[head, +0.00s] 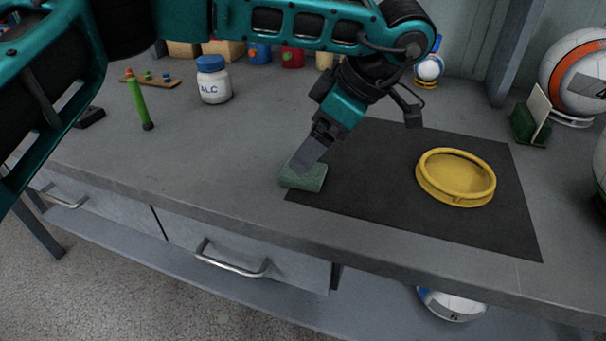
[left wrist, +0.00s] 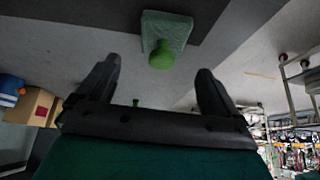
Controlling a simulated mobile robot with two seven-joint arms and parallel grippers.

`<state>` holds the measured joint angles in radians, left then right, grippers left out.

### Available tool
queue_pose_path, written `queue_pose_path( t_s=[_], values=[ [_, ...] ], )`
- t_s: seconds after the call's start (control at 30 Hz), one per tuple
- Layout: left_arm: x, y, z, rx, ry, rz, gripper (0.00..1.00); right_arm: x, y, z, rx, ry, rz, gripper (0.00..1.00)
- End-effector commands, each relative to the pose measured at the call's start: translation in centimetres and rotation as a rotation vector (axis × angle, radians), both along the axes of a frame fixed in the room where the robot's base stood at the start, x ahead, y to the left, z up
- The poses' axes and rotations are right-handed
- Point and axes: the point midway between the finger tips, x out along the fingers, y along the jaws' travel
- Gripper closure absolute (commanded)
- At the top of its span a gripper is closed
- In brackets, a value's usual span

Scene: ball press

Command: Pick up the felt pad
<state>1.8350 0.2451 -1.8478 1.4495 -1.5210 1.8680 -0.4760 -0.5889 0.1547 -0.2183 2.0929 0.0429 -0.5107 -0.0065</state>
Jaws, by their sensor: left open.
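The felt pad (head: 304,178) is a small grey-green block lying at the left front corner of the black mat (head: 380,207). The left wrist view shows the pad (left wrist: 178,27) with a round green knob (left wrist: 162,55) on it. My left gripper (head: 304,164) is right over the pad in the head view and covers part of it, including the knob. In the left wrist view my left gripper (left wrist: 157,75) is open, with nothing between its fingers. The pad and knob lie beyond the fingertips, roughly midway between them. My right gripper is in neither view.
A yellow ring-shaped dish (head: 456,178) sits on the mat's right half. Balls stand at the right. The bench's front edge is close to the pad.

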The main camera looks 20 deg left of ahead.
Motion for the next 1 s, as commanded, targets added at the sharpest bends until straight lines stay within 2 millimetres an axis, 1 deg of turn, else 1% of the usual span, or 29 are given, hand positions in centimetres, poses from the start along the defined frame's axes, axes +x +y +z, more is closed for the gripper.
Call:
queue_pose_path(
  t_s=[0.17,0.27,0.37,0.5,0.73,0.77,1.0],
  values=[
    [0.0,0.5,-0.9,-0.002,0.0,0.001,0.06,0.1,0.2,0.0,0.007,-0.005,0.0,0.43],
    [-0.1,1.0,-2.0,0.0,0.001,0.0,0.06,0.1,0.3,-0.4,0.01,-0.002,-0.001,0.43],
    [-0.2,1.7,-3.4,-0.001,0.0,0.001,0.06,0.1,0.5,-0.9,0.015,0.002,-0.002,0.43],
    [-0.2,2.6,-4.9,-0.003,0.0,0.001,0.06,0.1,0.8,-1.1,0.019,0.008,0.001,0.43],
    [-0.1,2.8,-5.0,-0.003,0.0,0.0,0.06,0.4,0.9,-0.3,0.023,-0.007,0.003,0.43],
    [-0.1,2.8,-5.0,-0.003,0.0,0.0,0.08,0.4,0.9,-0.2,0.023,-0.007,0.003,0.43],
    [-0.1,2.8,-5.0,-0.002,0.0,0.0,0.31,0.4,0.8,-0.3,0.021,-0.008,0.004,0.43]
  ],
)
